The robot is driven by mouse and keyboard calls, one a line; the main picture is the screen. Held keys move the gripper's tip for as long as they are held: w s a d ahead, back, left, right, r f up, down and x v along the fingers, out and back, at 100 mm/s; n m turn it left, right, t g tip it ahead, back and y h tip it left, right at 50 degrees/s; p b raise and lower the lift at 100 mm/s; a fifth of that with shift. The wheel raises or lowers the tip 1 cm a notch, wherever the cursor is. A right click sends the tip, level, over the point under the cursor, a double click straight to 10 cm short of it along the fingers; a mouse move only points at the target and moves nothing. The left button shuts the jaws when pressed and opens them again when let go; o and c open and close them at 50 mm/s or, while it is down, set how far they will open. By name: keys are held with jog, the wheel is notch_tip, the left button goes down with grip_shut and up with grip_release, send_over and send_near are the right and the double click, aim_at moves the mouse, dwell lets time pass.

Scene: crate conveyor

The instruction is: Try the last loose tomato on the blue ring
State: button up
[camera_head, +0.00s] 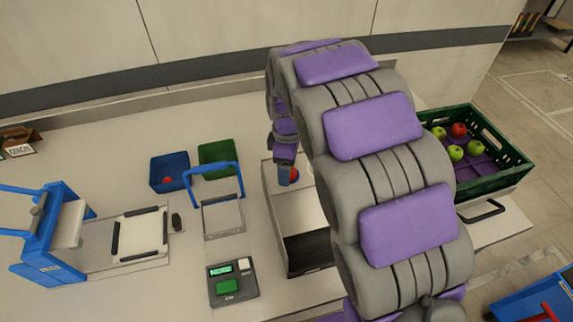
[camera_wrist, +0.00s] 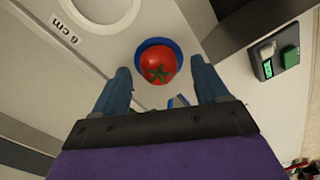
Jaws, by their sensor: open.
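A red tomato (camera_wrist: 157,65) with a green stem top sits at the blue ring (camera_wrist: 141,48) in the wrist view. The ring's rim shows around its upper and left side. I cannot tell how deep the tomato sits in it. My gripper (camera_wrist: 160,66) is open, with one blue finger on each side of the tomato and visible gaps between. In the head view the tomato (camera_head: 294,175) shows as a red patch beside my gripper's blue finger, and my arm hides much of that area.
A white ring (camera_wrist: 66,8) marked 6 cm is beside the blue one. A green crate (camera_head: 507,143) at right holds several red and green fruits. A small green-buttoned device (camera_head: 232,282) stands in front.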

notch_tip(320, 180, up, 9)
jog(key=p, duration=0.4)
jog(key=shift+f, duration=0.1)
dwell(0.7)
dwell(1.5)
jog(key=s+d+r+m, duration=0.2)
jog(key=s+d+m, duration=0.25)
jog(key=s, duration=0.35)
jog(key=s+d+r+m, duration=0.2)
jog(key=s+d+m, duration=0.2)
jog(key=s+d, duration=0.3)
jog(key=s+d+f+m, duration=0.1)
jog(key=s+m, duration=0.2)
jog(key=s, duration=0.5)
jog(key=s+d+f+m+g, duration=0.1)
jog(key=s+m, duration=0.3)
jog(key=s, duration=0.5)
jog(key=shift+s+d+f, duration=0.15)
jog(key=shift+d+f, duration=0.3)
